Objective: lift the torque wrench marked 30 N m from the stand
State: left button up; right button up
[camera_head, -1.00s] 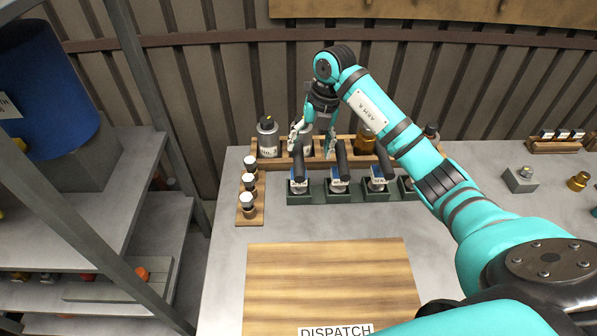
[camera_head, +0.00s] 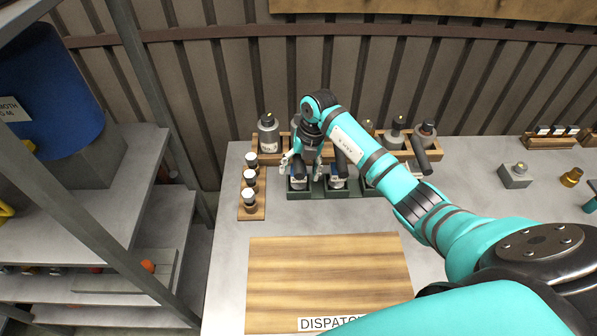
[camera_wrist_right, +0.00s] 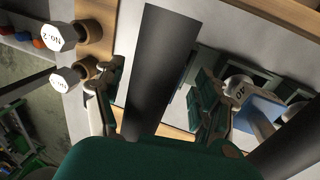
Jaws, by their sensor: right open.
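Several torque wrenches with black handles stand in a green stand (camera_head: 319,193) on the bench. My right gripper (camera_head: 302,163) is open at the leftmost wrench (camera_head: 298,183), with its fingers on either side of the handle. In the right wrist view, a dark handle (camera_wrist_right: 158,65) rises between the open fingers of the right gripper (camera_wrist_right: 155,92), with no clear grip on it. A neighbouring wrench with a blue body (camera_wrist_right: 264,108) is at the right, near a mark like 40. I cannot read a 30 N m mark. My left gripper is out of view.
The wooden dispatch board (camera_head: 325,275) in front is clear. My right arm hides part of the stand's right side.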

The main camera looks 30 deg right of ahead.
grip_shut()
jog(key=shift+r, duration=0.1)
dwell(0.4)
